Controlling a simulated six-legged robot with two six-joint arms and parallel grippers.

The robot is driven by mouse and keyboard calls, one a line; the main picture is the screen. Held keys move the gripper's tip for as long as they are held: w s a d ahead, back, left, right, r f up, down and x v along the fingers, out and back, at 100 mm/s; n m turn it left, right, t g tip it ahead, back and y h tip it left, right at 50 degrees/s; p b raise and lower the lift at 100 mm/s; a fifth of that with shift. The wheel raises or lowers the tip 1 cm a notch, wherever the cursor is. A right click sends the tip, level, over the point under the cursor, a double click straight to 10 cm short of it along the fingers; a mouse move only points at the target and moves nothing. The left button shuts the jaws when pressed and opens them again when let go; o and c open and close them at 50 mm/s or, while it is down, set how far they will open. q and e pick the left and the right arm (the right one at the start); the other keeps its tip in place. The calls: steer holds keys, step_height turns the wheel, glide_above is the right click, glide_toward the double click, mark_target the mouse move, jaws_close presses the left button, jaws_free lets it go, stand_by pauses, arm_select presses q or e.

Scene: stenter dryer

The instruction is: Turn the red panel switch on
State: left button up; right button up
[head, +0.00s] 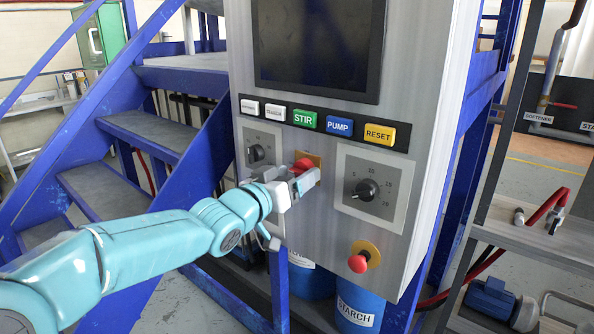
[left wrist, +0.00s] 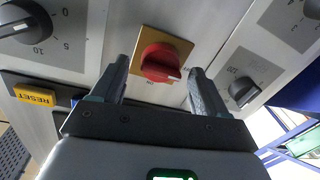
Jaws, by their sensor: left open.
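The red panel switch (head: 303,166) is a red rotary knob on a yellow square plate in the middle of the grey control panel. In the left wrist view the red knob (left wrist: 160,63) sits between the two fingertips, with a white mark on its face pointing to the lower right. My left gripper (head: 297,180) is open, with its fingers at either side of the knob; it also shows in the left wrist view (left wrist: 160,75). I see gaps between the fingers and the knob there. The gripper partly hides the switch in the head view. My right gripper is not in view.
Black dials on grey plates flank the switch, one at left (head: 257,152) and one at right (head: 367,190). A row of buttons, including the yellow RESET button (head: 380,134), runs above. A red mushroom button (head: 358,263) sticks out below. Blue stairs (head: 150,130) stand at left.

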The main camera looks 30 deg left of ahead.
arm_select(q)
steer(key=shift+w, duration=0.5)
steer(key=shift+s+r, duration=0.15)
steer(key=shift+w, duration=0.3)
steer(key=c, duration=0.4)
steer(key=shift+a, duration=0.1)
steer(key=c, duration=0.6)
steer(key=shift+o, duration=0.2)
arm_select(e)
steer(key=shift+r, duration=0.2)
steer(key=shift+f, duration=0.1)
